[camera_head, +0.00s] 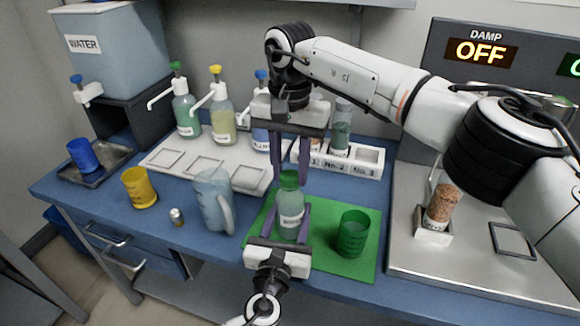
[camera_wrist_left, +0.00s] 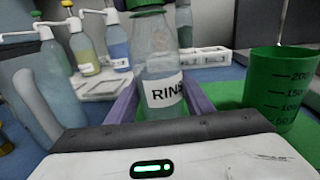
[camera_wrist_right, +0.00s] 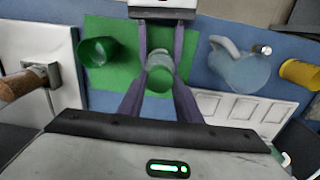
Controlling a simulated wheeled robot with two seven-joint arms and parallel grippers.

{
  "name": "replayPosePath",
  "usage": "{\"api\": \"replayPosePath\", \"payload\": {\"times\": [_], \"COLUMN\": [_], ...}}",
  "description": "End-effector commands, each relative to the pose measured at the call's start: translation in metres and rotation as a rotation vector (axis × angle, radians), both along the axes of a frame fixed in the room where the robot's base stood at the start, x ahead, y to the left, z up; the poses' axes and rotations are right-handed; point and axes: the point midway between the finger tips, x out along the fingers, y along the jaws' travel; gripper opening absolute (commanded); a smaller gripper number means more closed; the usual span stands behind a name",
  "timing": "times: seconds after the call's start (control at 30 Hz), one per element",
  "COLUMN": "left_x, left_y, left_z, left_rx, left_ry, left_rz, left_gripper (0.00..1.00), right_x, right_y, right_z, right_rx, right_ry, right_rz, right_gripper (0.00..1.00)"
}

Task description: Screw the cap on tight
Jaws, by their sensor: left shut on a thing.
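A clear bottle (camera_head: 291,218) with a RINSE label and a green cap (camera_head: 289,180) stands upright over the green mat (camera_head: 330,272). The cap sits on the bottle's neck; how tight it is cannot be seen. My left gripper (camera_head: 290,222) is shut on the bottle's body from the front; the bottle (camera_wrist_left: 162,65) also fills the middle of the left wrist view. My right gripper (camera_head: 291,178) points down from above, its fingers open on either side of the cap. In the right wrist view the bottle (camera_wrist_right: 160,78) shows between the fingers.
A green beaker (camera_head: 353,233) stands right of the bottle, and a blue jug (camera_head: 213,200) stands left. A yellow cup (camera_head: 139,188) and a small metal cylinder (camera_head: 177,217) are further left. Pump bottles on a white tray (camera_head: 160,158) and a numbered rack (camera_head: 365,165) stand behind.

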Motion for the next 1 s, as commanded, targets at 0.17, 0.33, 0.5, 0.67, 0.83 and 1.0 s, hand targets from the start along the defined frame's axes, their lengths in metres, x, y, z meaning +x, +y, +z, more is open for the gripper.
{"api": "replayPosePath", "payload": {"times": [0.17, 0.33, 0.5, 0.67, 0.83, 1.0], "left_x": [-0.0003, -0.0003, -0.0003, -0.0003, -0.0003, -0.0002], "left_y": [0.0001, 0.0002, 0.0002, 0.0002, 0.0003, 0.0004], "left_z": [-0.0011, -0.0011, -0.0011, -0.0011, -0.0011, -0.0012], "left_rx": [-0.001, -0.001, -0.001, -0.002, -0.002, -0.002], "left_ry": [0.002, 0.002, 0.002, 0.002, 0.002, 0.002], "left_rz": [0.000, 0.000, 0.000, 0.000, 0.000, 0.001], "left_gripper": [0.00, 0.00, 0.00, 0.00, 0.00, 0.00], "right_x": [0.0001, 0.0002, 0.0003, 0.0002, 0.0001, 0.0001], "right_y": [-0.0003, -0.0004, -0.0006, -0.0007, -0.0009, -0.0009], "right_z": [0.0003, 0.0004, 0.0003, 0.0003, 0.0001, -0.0002], "right_rx": [0.000, -0.001, -0.002, -0.002, -0.002, -0.001], "right_ry": [0.000, -0.001, -0.002, -0.002, -0.002, -0.003], "right_rz": [0.000, -0.010, -0.205, -0.564, -0.956, -1.346], "right_gripper": [0.03, 0.03, 0.03, 0.02, 0.02, 0.02]}}
